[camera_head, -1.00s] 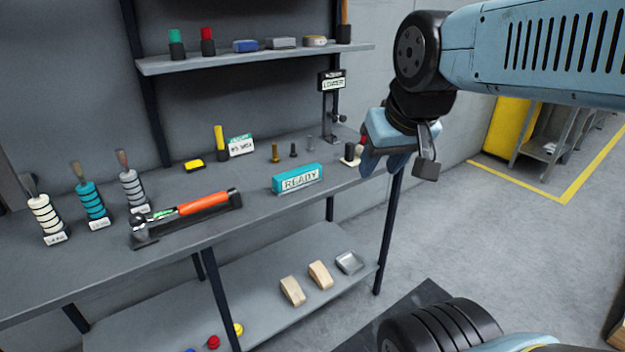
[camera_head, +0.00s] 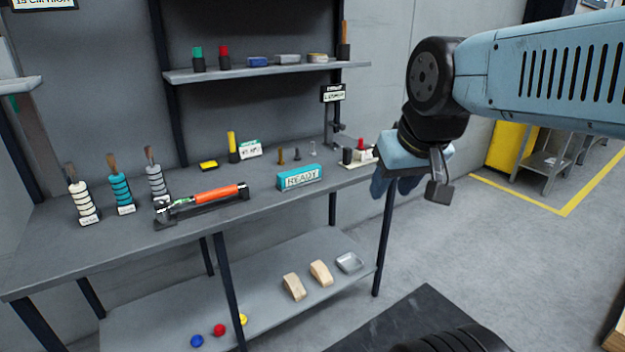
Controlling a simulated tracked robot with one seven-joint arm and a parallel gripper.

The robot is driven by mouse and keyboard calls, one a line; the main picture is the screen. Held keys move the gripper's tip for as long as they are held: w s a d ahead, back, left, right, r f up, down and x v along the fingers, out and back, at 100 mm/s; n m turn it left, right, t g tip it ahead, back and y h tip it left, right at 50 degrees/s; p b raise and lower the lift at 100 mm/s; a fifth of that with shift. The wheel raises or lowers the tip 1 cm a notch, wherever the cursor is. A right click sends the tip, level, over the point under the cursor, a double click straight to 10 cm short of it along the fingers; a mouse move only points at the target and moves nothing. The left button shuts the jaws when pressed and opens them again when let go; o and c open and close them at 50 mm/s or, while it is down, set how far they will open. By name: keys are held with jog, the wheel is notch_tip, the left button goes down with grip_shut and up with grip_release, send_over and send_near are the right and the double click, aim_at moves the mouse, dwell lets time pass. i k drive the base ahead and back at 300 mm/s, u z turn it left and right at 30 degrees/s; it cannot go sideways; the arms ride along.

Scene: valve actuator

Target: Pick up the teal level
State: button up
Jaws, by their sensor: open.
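A teal block (camera_head: 299,178) marked READY sits near the front edge of the workbench, right of its middle. It is the only bar-like teal thing in view, and I cannot tell whether it is the level. My gripper (camera_head: 396,187) is open and empty. It hangs to the right of the teal block, near the bench's right end, and points downward. It is apart from the block. An orange-handled tool (camera_head: 216,194) lies in a dark cradle left of the block.
The workbench (camera_head: 262,200) also holds ringed stacks (camera_head: 121,193) at left and small pegs (camera_head: 297,154) behind the block. An upper shelf (camera_head: 270,72) holds several small items. The lower shelf (camera_head: 265,290) holds wooden pieces and coloured balls. Open floor (camera_head: 480,250) lies to the right.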

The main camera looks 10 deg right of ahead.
aim_at(294, 178)
jog(key=u, duration=0.2)
jog(key=i, duration=0.9)
jog(key=z, duration=0.1)
